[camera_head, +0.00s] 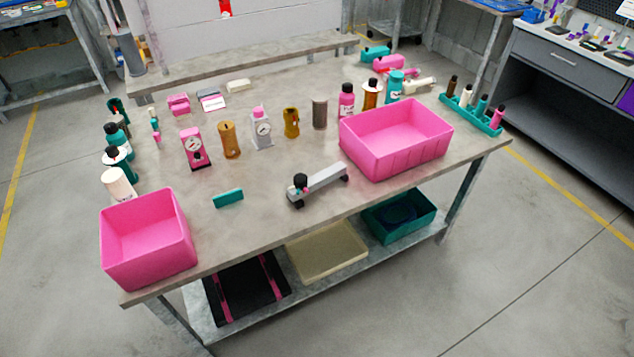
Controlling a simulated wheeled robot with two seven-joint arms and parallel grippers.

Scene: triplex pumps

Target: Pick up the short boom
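A grey elongated part (322,181), which looks like the short boom, lies near the front edge of the table, right of centre. It has dark pieces at both ends and a dark round knob with a small pink and teal bit at its left end. It lies at a slant, its right end farther back. Nothing is touching it from above. Neither of my grippers shows in the head view.
A pink bin (150,240) stands at the table's front left and a larger pink bin (396,138) at the right. A teal block (228,198) lies left of the grey part. Gauges, bottles and cylinders stand behind. The grey table (260,225) is clear around the part.

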